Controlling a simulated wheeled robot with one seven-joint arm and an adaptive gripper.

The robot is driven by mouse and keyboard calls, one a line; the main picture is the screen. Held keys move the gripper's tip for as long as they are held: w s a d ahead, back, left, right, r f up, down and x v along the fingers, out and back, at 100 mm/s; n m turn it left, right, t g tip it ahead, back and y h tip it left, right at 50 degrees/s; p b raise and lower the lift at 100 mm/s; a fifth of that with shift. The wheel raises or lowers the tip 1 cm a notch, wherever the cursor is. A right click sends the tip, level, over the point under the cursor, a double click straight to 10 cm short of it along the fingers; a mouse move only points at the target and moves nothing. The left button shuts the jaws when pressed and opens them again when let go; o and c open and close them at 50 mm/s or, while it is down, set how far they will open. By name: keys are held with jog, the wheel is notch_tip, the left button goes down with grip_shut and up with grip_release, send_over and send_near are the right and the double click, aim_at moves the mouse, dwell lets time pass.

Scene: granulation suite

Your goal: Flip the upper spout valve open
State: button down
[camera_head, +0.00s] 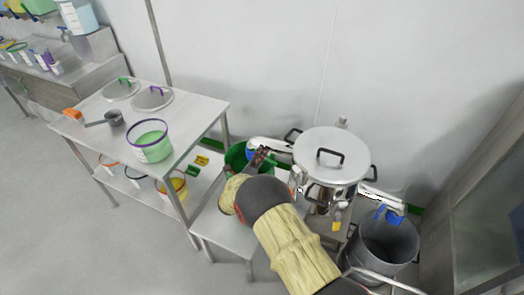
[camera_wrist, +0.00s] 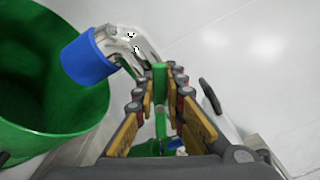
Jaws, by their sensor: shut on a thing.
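The upper spout (camera_head: 265,145) is a shiny metal pipe on the left of the steel vessel (camera_head: 322,177). In the wrist view the spout (camera_wrist: 128,45) ends in a blue sleeve (camera_wrist: 88,60) over the green bucket (camera_wrist: 30,130). A green valve lever (camera_wrist: 160,78) stands upright between my fingertips. My gripper (camera_wrist: 160,82) is shut on this lever. In the head view my gripper (camera_head: 262,156) is at the spout beside the vessel, and my wrist hides the lever there.
A second spout (camera_head: 382,199) with a blue end hangs over a grey bin (camera_head: 388,248) at right. The green bucket (camera_head: 236,153) stands on a low metal table (camera_head: 218,228). A shelved table (camera_head: 200,108) with pails and lids stands left. Open floor lies at lower left.

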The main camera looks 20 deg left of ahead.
jog(key=n, duration=0.2)
jog(key=shift+a+f+n+p, duration=0.15)
jog(key=shift+f+n+p, duration=0.15)
jog(key=shift+f+p, duration=0.1)
jog(key=shift+s+f+n, duration=0.1)
jog(key=shift+f+n, duration=0.1)
jog(key=shift+n, duration=0.5)
jog(key=shift+f+n, duration=0.2)
jog(key=shift+n, duration=0.5)
jog(key=c, duration=1.8)
grip_release()
jog(key=shift+c, duration=0.2)
jog(key=shift+r, duration=0.1)
jog(key=s+a, duration=0.1)
jog(key=s, duration=1)
jog(key=shift+s, duration=0.4)
